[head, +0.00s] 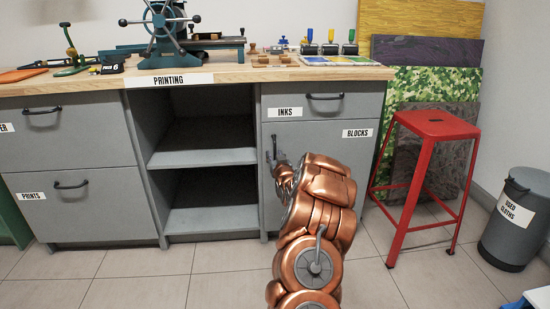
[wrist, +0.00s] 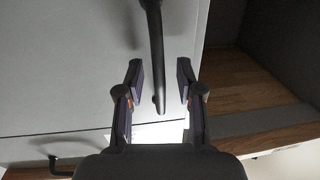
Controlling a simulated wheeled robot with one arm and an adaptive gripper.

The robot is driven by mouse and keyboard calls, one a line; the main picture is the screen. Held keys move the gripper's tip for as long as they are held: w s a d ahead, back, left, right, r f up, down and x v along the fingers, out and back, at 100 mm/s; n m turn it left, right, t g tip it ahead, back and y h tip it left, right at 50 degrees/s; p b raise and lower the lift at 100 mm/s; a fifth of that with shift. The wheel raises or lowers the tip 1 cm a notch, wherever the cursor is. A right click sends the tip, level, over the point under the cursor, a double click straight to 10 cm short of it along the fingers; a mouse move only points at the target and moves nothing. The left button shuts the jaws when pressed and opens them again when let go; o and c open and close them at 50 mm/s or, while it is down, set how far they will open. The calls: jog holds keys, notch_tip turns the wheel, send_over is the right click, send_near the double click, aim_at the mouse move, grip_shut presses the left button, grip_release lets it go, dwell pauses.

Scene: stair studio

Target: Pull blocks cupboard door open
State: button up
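The blocks cupboard door (head: 352,158) is a grey panel with a BLOCKS label (head: 357,133), at the right of the bench. It looks shut in the head view. Its dark upright bar handle (head: 274,148) is near the door's left edge. My copper arm covers much of the door and the gripper's fingers in the head view. In the wrist view my gripper (wrist: 158,92) is open, with one finger on each side of the door handle (wrist: 156,50). Gaps show between the handle and both fingers.
Open shelves (head: 205,157) are left of the door, and an INKS drawer (head: 320,100) is above it. A red stool (head: 434,125) stands close on the right, before leaning boards (head: 430,82). A grey bin (head: 515,218) is farther right. Tiled floor shows at left.

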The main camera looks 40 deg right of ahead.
grip_shut()
dwell(0.7)
